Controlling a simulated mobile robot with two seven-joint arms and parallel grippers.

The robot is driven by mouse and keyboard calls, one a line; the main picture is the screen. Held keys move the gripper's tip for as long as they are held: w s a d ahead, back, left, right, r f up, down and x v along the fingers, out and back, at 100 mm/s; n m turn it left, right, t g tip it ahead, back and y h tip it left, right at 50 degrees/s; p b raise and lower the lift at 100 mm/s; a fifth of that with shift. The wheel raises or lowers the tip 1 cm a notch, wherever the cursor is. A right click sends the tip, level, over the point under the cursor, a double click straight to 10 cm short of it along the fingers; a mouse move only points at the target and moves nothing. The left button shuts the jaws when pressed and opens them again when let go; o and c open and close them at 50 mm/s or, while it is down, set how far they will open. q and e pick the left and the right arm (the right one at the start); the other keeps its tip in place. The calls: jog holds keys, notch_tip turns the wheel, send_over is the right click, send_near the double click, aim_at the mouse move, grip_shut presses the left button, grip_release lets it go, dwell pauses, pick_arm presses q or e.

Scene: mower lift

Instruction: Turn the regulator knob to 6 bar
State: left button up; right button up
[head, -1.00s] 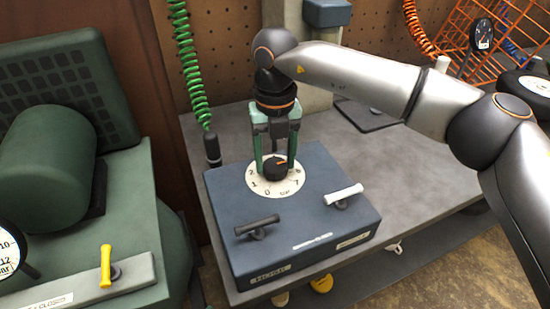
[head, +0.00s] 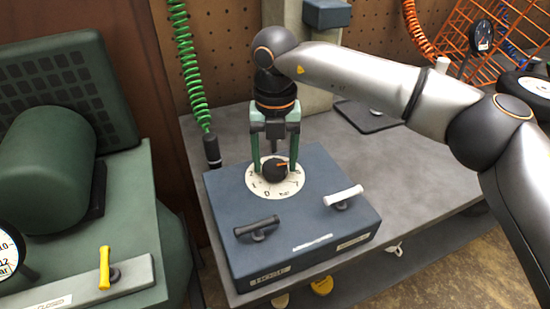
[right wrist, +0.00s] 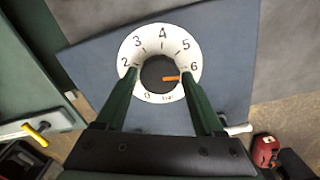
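The regulator knob (head: 275,171) is black with an orange pointer and sits on a white numbered dial (head: 266,191) on the blue box (head: 318,213). In the right wrist view the knob (right wrist: 159,73) has its pointer toward the right, near the 6 on the dial (right wrist: 163,38); the exact alignment is hard to tell. My right gripper (head: 275,170) points down, its green fingers on either side of the knob with a small gap at each side. In the right wrist view the right finger hides the dial just below the 6. My left gripper is not in view.
The box also carries a black lever (head: 256,227) and a white lever (head: 343,196). It stands on a grey bench (head: 430,175). A green machine with a yellow lever (head: 104,268) is at left. A green coiled hose (head: 188,70) hangs behind, left of my gripper.

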aim_at(275, 166)
jog(key=o, duration=0.3)
notch_tip(275, 166, up, 12)
jog(key=p, duration=0.1)
jog(key=shift+r, duration=0.25)
dwell(0.5)
